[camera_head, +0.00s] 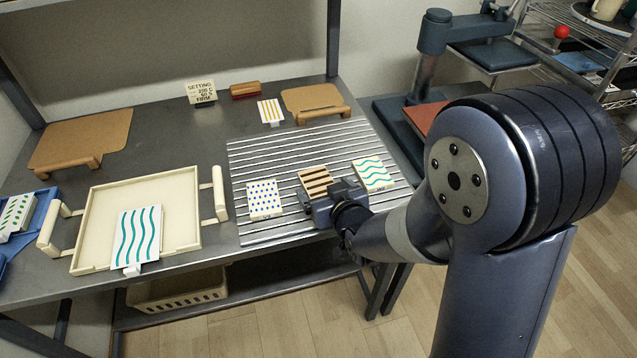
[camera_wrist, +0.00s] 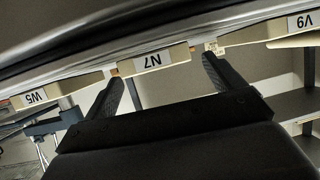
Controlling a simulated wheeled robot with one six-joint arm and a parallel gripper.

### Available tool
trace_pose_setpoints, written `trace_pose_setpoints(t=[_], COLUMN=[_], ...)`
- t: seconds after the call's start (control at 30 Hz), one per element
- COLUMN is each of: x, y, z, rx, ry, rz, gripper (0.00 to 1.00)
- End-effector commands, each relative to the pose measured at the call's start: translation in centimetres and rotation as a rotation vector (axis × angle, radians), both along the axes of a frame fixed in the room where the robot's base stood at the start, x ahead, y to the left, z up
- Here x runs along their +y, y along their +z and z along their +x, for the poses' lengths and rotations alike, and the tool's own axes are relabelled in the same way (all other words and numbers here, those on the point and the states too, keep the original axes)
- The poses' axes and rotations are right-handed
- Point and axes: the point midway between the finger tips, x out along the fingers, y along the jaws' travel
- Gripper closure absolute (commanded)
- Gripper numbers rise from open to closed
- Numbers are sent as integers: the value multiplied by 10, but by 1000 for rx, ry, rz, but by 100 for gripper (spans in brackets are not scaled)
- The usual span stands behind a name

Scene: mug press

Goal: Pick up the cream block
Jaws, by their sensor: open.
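Several cream printed blocks are in view, and I cannot tell which one the task names. On the ribbed plate lie a blue-dotted block (camera_head: 264,198), a brown-striped block (camera_head: 315,181) and a teal-waved block (camera_head: 373,173). My gripper (camera_head: 327,201) is at the near edge of the brown-striped one and hides part of it. In the wrist view the fingers (camera_wrist: 163,80) are apart, with the cream edge of a block labelled N7 (camera_wrist: 153,60) in line with the gap between them. Contact cannot be told. Edges labelled W5 (camera_wrist: 40,96) and V9 (camera_wrist: 295,25) lie either side.
A blue tray (camera_head: 42,212) is at left. A press (camera_head: 430,70) stands at right.

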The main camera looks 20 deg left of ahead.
Motion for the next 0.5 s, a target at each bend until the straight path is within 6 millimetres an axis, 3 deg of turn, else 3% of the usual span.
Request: trace_pose_setpoints(t=[0.2,0.5], x=[14,17], y=[-8,-10], z=[19,22], rx=[0,-1], ry=[0,0], rz=[-1,-1], gripper=[11,11])
